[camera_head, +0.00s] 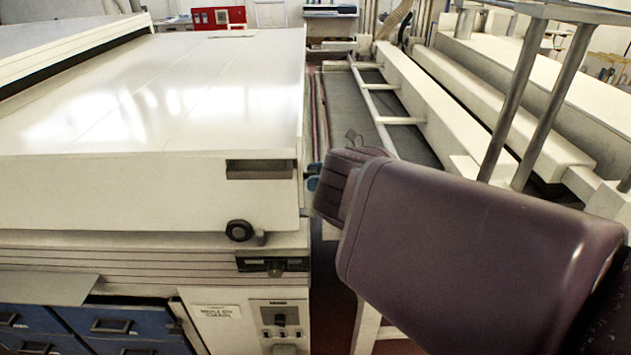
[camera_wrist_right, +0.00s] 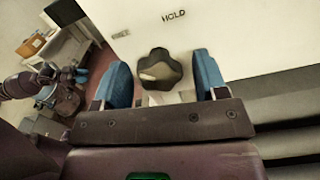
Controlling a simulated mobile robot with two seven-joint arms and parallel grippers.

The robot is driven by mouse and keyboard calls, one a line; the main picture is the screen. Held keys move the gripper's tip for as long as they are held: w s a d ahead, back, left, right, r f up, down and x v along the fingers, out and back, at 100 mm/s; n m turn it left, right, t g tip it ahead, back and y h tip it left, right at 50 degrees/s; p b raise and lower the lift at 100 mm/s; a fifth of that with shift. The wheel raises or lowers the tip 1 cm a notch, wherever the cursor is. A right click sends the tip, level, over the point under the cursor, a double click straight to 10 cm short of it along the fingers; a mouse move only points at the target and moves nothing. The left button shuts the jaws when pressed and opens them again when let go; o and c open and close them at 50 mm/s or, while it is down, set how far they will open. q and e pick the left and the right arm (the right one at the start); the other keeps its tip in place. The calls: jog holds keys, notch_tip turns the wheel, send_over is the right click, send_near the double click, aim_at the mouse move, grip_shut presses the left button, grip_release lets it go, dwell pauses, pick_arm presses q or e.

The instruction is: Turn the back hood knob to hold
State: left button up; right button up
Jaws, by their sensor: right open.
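A dark lobed knob (camera_wrist_right: 160,68) with a paler face sits on a cream panel (camera_wrist_right: 240,30) in the right wrist view. The word HOLD is printed above it, and a smaller label to the upper left is too blurred to read. My right gripper (camera_wrist_right: 164,82) is open, its two blue fingers on either side of the knob with visible gaps. Whether the fingertips reach past the knob's face, I cannot tell. In the head view my right gripper (camera_head: 312,176) is by the right side of the cream hood (camera_head: 200,95); that knob is hidden there. My left gripper is not in view.
Another black round knob (camera_head: 239,230) is on the hood's front face. A control panel (camera_head: 280,320) and blue drawers (camera_head: 115,327) are below. A long conveyor frame (camera_head: 440,95) with upright metal posts (camera_head: 512,95) stands at the right, with a narrow gap beside the hood.

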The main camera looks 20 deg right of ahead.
jog(key=shift+c, duration=0.5)
jog(key=c, duration=0.8)
